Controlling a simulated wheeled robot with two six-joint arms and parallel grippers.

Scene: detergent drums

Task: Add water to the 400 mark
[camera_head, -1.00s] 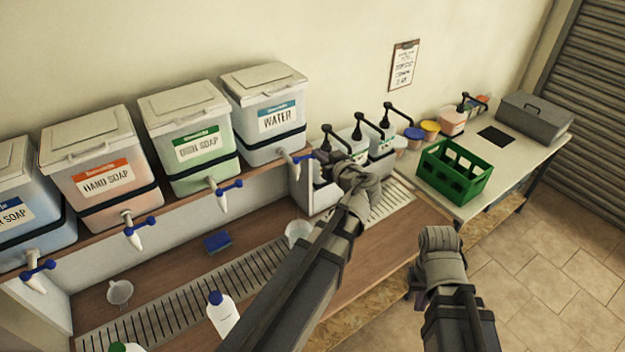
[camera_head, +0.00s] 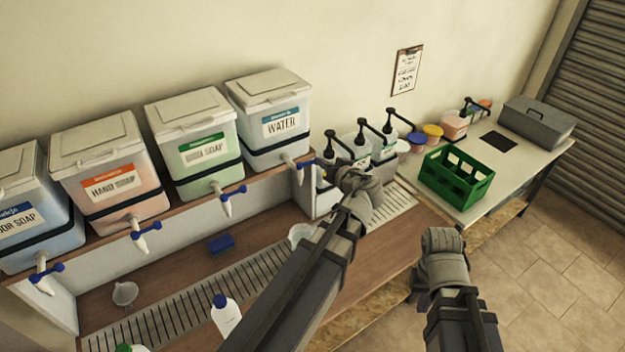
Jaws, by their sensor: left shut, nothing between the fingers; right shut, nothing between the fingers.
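The white WATER drum (camera_head: 268,108) stands on the shelf at the right end of the drum row. Its tap (camera_head: 299,163) has a blue handle. My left gripper (camera_head: 322,172) is shut and empty, just right of the tap handle; I cannot tell whether they touch. A pale measuring cup (camera_head: 299,233) stands on the drip grate below the tap, partly hidden behind my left arm. Its marks and water level cannot be read. My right gripper (camera_head: 413,288) is shut and empty, low near the counter's front edge, mostly hidden by its own wrist.
Soap drums with taps stand left of the water. A blue sponge (camera_head: 221,243), a funnel (camera_head: 125,293) and a white bottle (camera_head: 226,314) are on the counter. Pump bottles (camera_head: 384,148) and a green crate (camera_head: 455,177) are to the right.

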